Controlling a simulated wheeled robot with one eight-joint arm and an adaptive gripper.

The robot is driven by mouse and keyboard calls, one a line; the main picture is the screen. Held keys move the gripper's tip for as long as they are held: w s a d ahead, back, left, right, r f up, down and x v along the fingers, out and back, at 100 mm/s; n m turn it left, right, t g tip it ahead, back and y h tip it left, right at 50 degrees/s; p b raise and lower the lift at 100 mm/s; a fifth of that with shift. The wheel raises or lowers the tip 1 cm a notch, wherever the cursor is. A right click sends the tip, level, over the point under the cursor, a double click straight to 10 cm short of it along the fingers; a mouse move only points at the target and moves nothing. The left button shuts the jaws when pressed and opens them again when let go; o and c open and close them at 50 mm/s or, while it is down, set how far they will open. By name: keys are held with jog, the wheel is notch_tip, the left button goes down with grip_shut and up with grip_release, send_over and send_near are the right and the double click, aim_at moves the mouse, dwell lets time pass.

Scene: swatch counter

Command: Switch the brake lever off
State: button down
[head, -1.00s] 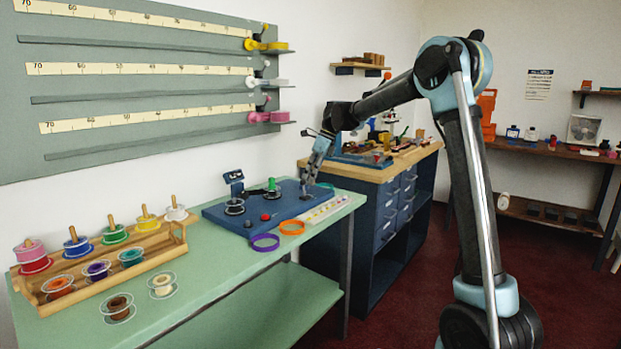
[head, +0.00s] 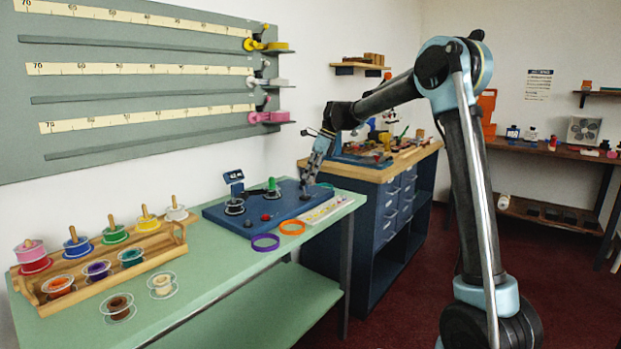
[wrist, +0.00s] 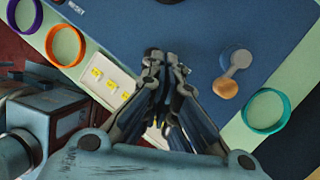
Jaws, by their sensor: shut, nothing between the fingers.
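The blue board (head: 262,213) lies on the green counter. In the wrist view a small lever (wrist: 236,64) sits on it, with a pale round base, a short grey arm and an orange-tan knob; it appears to be the brake lever. Its knob points toward the lower left of that view. My gripper (wrist: 166,62) is shut and empty over the board, left of the lever and apart from it. In the head view my gripper (head: 306,188) is low at the board's right end, and I cannot make out the lever there.
On the board stand a green-topped post (head: 272,186), a red button (head: 266,217) and a dark spool device (head: 234,205). Purple (head: 265,242) and orange (head: 292,228) rings and a pale strip (wrist: 112,80) lie near its front edge. A teal ring (wrist: 266,111) lies beside the lever.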

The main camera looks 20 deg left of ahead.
jog(key=shift+r, duration=0.75)
jog(key=shift+d, duration=0.1)
jog(key=w+d+r, duration=0.2)
jog(key=d+r, duration=0.5)
jog(key=r, duration=0.3)
jog(key=shift+w+d+r, duration=0.15)
jog(key=shift+w+d, duration=0.1)
